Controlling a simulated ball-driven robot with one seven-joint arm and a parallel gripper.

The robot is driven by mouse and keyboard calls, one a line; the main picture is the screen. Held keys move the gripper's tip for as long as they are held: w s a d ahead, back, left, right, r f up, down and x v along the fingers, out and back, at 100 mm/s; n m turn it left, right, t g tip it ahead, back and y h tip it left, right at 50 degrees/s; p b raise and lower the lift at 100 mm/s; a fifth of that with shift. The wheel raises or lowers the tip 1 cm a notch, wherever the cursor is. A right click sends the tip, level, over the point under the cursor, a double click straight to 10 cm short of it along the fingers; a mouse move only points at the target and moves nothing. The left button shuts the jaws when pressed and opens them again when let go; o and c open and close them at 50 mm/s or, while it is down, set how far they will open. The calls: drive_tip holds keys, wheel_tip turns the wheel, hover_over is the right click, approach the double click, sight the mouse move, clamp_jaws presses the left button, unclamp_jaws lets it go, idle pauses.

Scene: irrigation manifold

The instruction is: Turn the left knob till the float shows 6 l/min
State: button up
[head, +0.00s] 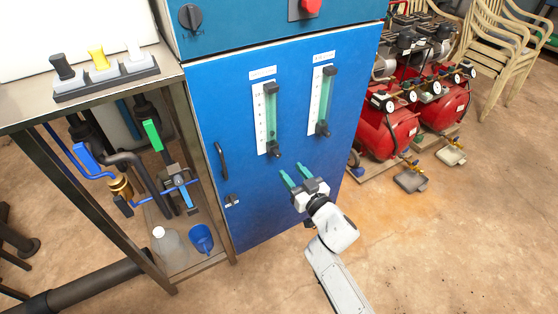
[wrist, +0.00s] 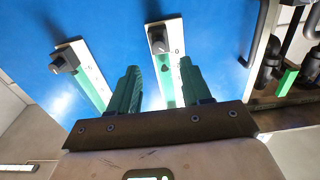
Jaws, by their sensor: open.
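The left flowmeter (head: 270,108) is a clear green tube on a white scale plate on the blue cabinet door. Its dark knob (head: 273,152) is at the bottom end. The float and its reading are too small to make out. My gripper (head: 292,170) is open and empty, its green fingers pointing at the door just below and right of this knob, apart from it.
A second flowmeter (head: 327,90) with its own knob (head: 322,128) is to the right. A door handle (head: 221,160) is at the left. A bench (head: 28,110) with pipes stands left; red compressors (head: 385,130) stand right. The floor in front is clear.

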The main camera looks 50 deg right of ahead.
sight(279, 156)
drive_tip(key=b+x, duration=0.2)
drive_tip(key=x, duration=0.5)
drive_tip(key=shift+w+d, duration=0.1)
clamp_jaws()
idle(0.3)
